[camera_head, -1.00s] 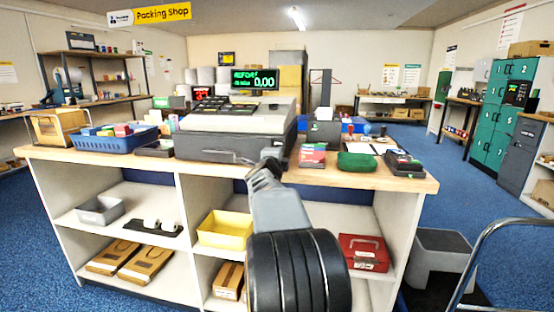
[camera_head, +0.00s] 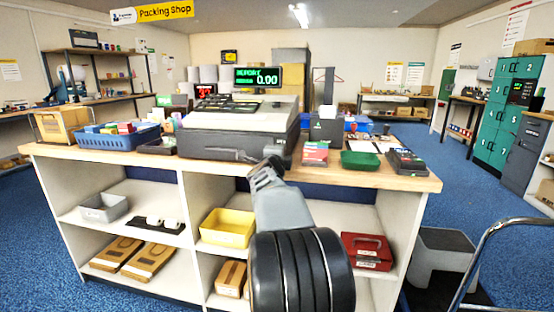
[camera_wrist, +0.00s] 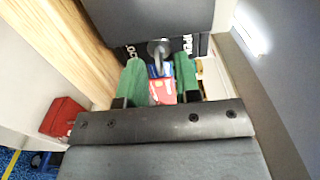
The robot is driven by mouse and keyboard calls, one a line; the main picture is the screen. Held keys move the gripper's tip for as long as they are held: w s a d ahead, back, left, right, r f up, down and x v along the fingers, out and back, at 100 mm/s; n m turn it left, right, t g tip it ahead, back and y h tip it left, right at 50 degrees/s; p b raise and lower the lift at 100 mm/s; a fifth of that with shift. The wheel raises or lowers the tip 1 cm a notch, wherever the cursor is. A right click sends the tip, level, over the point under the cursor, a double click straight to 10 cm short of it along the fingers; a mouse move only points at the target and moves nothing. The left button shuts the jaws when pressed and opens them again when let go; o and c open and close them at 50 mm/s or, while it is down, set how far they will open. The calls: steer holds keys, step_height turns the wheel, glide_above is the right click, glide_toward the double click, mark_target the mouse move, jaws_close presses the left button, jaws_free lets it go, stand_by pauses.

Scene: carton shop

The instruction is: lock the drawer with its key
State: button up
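The cash register (camera_head: 235,118) stands on the counter, and its dark drawer (camera_head: 215,154) looks closed in the head view. My gripper (camera_head: 268,165) is at the right part of the drawer front and hides the lock there. In the wrist view a silver key (camera_wrist: 158,47) stands at the lock in the black drawer front (camera_wrist: 128,52), with white lettering on both sides. My gripper (camera_wrist: 160,72) is open, its two green fingers apart on either side of the key's line. I cannot tell whether either finger touches the key.
On the counter (camera_head: 400,180), a blue basket (camera_head: 115,141) stands left of the register. A red-and-white card box (camera_head: 315,153), a green tray (camera_head: 360,161) and a card terminal (camera_head: 406,162) are to the right. A red cash box (camera_head: 367,252) sits on a shelf below.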

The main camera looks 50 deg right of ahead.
steer(key=p+v, duration=0.2)
steer(key=v, duration=1.1)
steer(key=shift+a, duration=0.3)
steer(key=shift+r, duration=0.1)
steer(key=w+a+r+n+t+y+p, duration=0.1)
steer(key=w+a+r+n+y+p, duration=0.15)
steer(key=a+n+y+p, duration=0.6)
steer(key=w+a+r+n+t+y+p, duration=0.25)
steer(key=a+n+y+p, duration=0.35)
steer(key=a+n, duration=0.5)
steer(key=s+a+n+g+p, duration=0.4)
steer(key=s+n+p, duration=0.1)
steer(key=s+p, duration=0.1)
steer(key=s+a+n+g+p, duration=0.4)
steer(key=s+n+g+p, duration=0.1)
steer(key=s, duration=0.3)
steer(key=shift+s+a+y+p, duration=0.25)
steer(key=shift+a+y+p, duration=0.1)
